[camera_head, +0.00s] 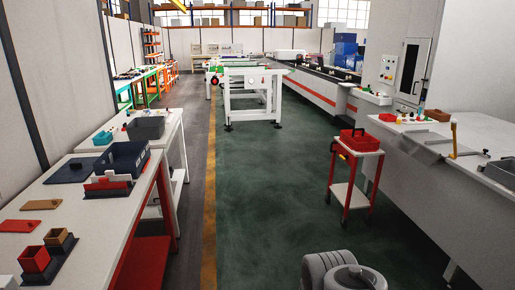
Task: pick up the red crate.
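A red crate-like box (360,141) with dark details on its top sits on a small two-shelf cart (356,165) with red legs, right of the middle. A smaller open red box (34,260) stands in a dark holder on the left table at the front. Rounded grey links of my arm show at the bottom, right of the middle. My gripper's fingers are not in view, and no contact with either red box shows.
The white left table (85,225) holds a dark blue-grey bin (122,160) and flat plates. A grey counter (440,170) runs along the right, close to the cart. A white frame table (252,95) stands farther back. The green floor (265,190) between them is clear.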

